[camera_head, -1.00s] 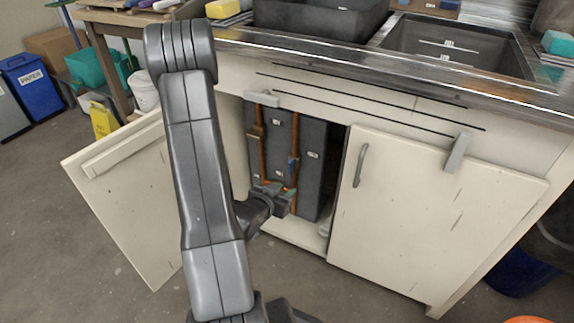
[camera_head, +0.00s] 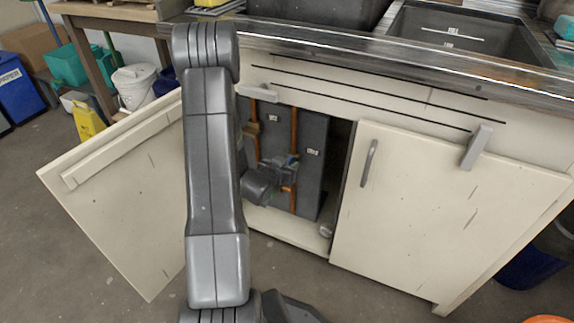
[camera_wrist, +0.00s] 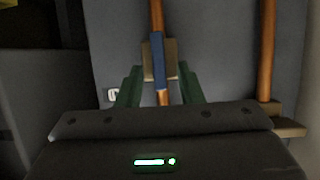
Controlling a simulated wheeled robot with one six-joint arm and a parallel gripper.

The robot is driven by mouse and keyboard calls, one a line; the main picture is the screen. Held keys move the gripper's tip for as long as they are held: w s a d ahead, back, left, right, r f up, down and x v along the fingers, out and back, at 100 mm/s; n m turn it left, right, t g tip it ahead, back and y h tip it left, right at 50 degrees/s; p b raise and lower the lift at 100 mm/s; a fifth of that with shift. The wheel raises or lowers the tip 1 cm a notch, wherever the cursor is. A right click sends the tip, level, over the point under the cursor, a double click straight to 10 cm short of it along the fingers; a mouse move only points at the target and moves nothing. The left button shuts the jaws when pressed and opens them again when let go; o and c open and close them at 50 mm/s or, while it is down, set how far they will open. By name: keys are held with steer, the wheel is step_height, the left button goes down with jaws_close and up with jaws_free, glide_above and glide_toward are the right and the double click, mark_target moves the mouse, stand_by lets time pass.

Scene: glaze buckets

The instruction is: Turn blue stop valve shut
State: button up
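The blue stop valve (camera_wrist: 158,60) has a blue lever lying in line with its copper pipe (camera_wrist: 156,14), in front of a tan valve body. In the wrist view, my gripper (camera_wrist: 159,68) is open, with one green finger on each side of the lever and a gap showing on both sides. I cannot tell how deep the fingertips reach. In the head view, my gripper (camera_head: 286,163) is inside the open cabinet at the right-hand copper pipe (camera_head: 293,125) and mostly hides the valve.
A second copper pipe (camera_wrist: 266,50) with a tan fitting stands to the right in the wrist view. The left cabinet door (camera_head: 115,200) is swung open and the right door (camera_head: 440,220) is closed. A dark grey panel (camera_head: 313,135) stands close behind the pipes.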

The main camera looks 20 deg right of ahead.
jaws_close()
steer(key=shift+r+p, duration=0.1)
steer(key=shift+p, duration=0.35)
steer(key=n+g+h+p, duration=0.1)
steer(key=n+h, duration=0.1)
steer(key=n, duration=0.2)
steer(key=w+a+f+n+g+h+p, duration=0.1)
steer(key=n+h+p, duration=0.1)
steer(key=n, duration=0.3)
steer(key=f+n+g+h+p, duration=0.1)
steer(key=n+h+p, duration=0.1)
steer(key=n, duration=0.2)
steer(key=shift+w+a+f+h, duration=0.2)
steer(key=shift+w+h, duration=0.1)
steer(key=shift+h, duration=0.1)
steer(key=shift+n, duration=0.3)
jaws_free()
